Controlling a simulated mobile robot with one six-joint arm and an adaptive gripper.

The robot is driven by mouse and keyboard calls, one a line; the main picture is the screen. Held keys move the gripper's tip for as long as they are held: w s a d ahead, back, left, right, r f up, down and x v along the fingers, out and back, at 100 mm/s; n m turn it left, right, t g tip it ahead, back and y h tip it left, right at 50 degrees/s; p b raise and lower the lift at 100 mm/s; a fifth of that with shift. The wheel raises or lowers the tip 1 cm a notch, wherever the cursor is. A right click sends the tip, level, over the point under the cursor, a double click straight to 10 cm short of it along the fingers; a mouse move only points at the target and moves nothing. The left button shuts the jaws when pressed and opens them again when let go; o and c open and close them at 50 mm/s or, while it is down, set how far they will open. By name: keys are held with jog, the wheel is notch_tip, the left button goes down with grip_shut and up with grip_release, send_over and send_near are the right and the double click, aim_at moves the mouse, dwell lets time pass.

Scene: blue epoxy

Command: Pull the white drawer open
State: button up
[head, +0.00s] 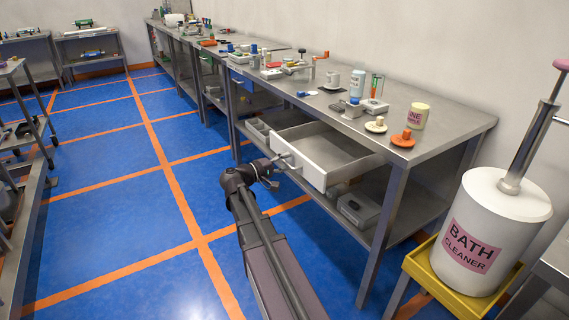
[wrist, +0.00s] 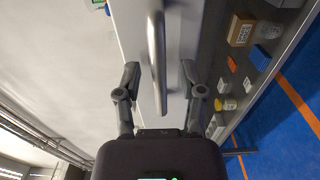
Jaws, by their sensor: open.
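The white drawer (head: 312,169) stands out from under the long metal bench in the head view, its grey inside showing. Its front also fills the middle of the wrist view (wrist: 146,104). A metal bar handle (wrist: 157,50) is fixed to that front. My gripper (head: 274,172) is at the drawer front in the head view, at the handle. In the wrist view my gripper (wrist: 159,75) is open, with one finger on each side of the handle and a gap to both. The exact fingertip depth along the bar cannot be told.
The bench top (head: 440,139) carries bottles, a mug and several small parts. A grey box (head: 358,209) lies on the lower shelf. A bath cleaner drum (head: 485,235) stands on a yellow stand at the right. The blue floor (head: 120,215) left of my arm is clear.

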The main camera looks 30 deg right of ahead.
jog(key=shift+a, duration=0.15)
jog(key=a, duration=1.1)
jog(key=shift+w+a, duration=0.25)
jog(key=shift+a, duration=0.1)
jog(key=shift+f, duration=0.1)
jog(key=s+a+f+y, duration=0.3)
jog(key=f+y, duration=0.2)
jog(key=f, duration=0.2)
jog(key=s+a+f+y, duration=0.3)
jog(key=s+f+y, duration=0.1)
jog(key=f, duration=0.3)
jog(key=s+a+f+t+y, duration=0.1)
jog(key=s+a+f+y, duration=0.15)
jog(key=a+y, duration=0.35)
jog(key=s+a+f+y, duration=0.1)
jog(key=s+a+y, duration=0.2)
jog(key=a, duration=0.4)
notch_tip(320, 180, up, 31)
jog(key=p, duration=3.2)
jog(key=shift+n, duration=0.3)
